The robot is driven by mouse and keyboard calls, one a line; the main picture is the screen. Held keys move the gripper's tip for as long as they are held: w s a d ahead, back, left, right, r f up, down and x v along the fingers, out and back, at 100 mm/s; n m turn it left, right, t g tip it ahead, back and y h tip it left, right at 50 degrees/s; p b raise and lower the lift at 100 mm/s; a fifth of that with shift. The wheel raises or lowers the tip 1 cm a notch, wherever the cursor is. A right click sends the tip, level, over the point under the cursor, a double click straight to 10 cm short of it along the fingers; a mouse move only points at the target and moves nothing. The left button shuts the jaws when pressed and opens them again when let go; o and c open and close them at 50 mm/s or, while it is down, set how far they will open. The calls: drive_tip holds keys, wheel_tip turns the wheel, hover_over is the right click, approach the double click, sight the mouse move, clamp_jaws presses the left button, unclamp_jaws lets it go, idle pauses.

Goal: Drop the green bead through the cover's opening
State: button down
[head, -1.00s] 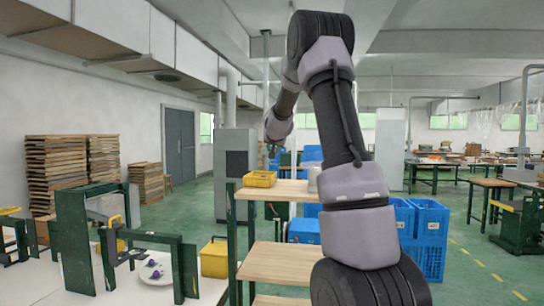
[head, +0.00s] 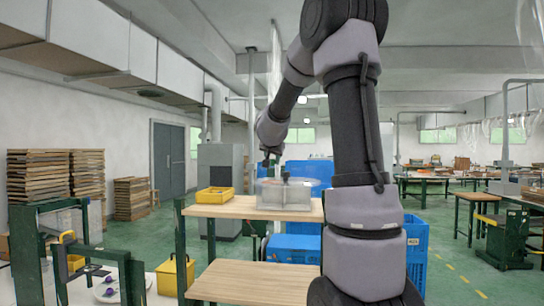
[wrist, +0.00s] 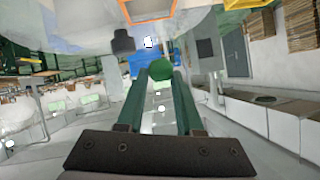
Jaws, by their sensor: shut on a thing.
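The green bead (wrist: 157,69) is held between the tips of my gripper's two green fingers (wrist: 159,78) in the wrist view. In the head view my gripper (head: 270,159) hangs above the left part of a clear box-shaped cover (head: 285,203); the bead cannot be made out there. The cover stands on a wooden shelf top and has a dark knob (head: 285,177), which also shows in the wrist view (wrist: 123,40). The cover's orange-rimmed opening (wrist: 150,14) is at the top of the wrist view, apart from the bead.
A yellow bin (head: 215,195) sits on the shelf top (head: 235,207) left of the cover. Blue crates (head: 415,240) stand to the right. A white table at lower left carries green frames (head: 125,262) and a plate with purple pieces (head: 110,289).

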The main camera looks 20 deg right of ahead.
drive_tip(key=shift+f, duration=2.7)
drive_tip(key=shift+c, duration=2.4)
unclamp_jaws()
drive_tip(key=v, duration=1)
drive_tip(key=shift+s+a+r, duration=0.2)
drive_tip(key=shift+s+r, duration=0.05)
drive_tip(key=shift+s, duration=0.05)
